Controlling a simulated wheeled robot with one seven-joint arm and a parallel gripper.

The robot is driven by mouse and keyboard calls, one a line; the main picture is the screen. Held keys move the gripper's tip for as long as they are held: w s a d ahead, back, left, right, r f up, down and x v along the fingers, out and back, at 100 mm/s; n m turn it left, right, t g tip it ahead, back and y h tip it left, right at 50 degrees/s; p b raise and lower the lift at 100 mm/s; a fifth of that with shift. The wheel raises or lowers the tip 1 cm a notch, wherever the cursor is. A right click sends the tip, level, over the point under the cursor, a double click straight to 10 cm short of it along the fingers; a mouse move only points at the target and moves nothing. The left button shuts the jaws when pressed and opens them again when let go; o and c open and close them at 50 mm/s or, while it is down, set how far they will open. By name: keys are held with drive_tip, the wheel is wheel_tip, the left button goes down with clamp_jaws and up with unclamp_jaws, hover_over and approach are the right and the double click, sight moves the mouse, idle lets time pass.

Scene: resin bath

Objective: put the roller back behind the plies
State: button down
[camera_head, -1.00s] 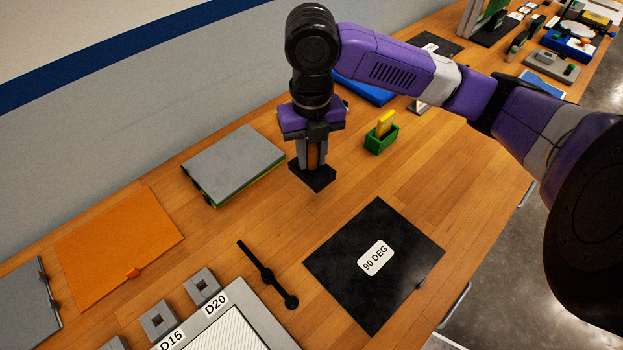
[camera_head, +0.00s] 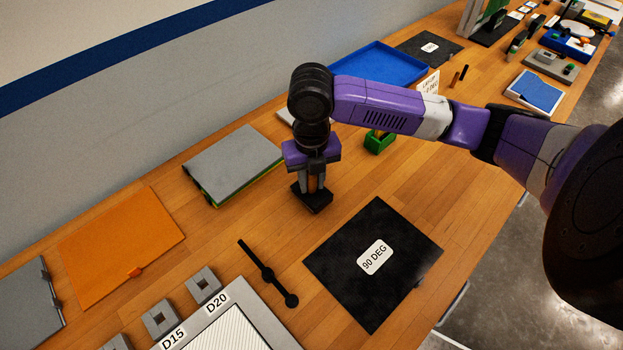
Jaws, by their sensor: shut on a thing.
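My gripper (camera_head: 314,186) is shut on the roller (camera_head: 313,201), which shows as a dark, blocky lower end with an orange-brown upright part between the fingers. The fingers hide much of it. It is held upright low over the wooden table; I cannot tell whether it touches. A black square ply sheet (camera_head: 335,280) labelled 90 DEG lies flat just in front of and to the right of the gripper. The roller is beyond the sheet's far left edge.
A grey slab (camera_head: 234,160) on a green-edged base lies left of the gripper. An orange sheet (camera_head: 122,245) is at left. Bare table (camera_head: 415,180) lies right.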

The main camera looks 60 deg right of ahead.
drive_tip(key=shift+f, duration=0.2)
drive_tip(key=c, duration=1.2)
unclamp_jaws()
drive_tip(key=shift+o, duration=0.2)
drive_tip(key=shift+r, duration=0.1)
drive_tip(key=shift+r, duration=0.1)
